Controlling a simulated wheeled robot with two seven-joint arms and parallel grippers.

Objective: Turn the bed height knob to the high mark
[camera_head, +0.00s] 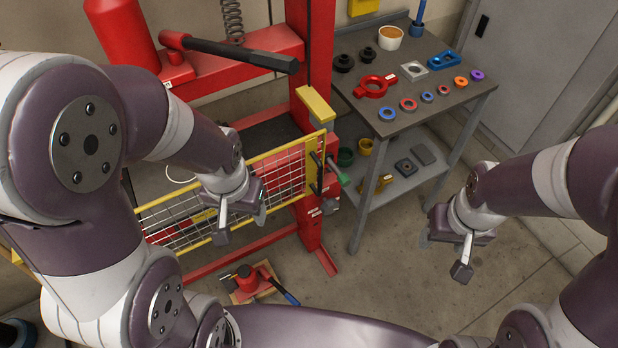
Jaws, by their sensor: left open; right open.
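A red press frame (306,232) stands left of centre, with a yellow-edged mesh guard (283,175) across its front. My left gripper (241,225) is open and empty in front of the guard, left of and apart from the green part. My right gripper (452,252) is open and empty over the floor, right of the press and apart from it.
A grey workbench (410,118) with rings, a red clamp (375,86) and a cup (390,38) stands right of the press. A red jack (247,280) is on the floor below the guard. A grey cabinet (550,60) is at the right. The floor between is clear.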

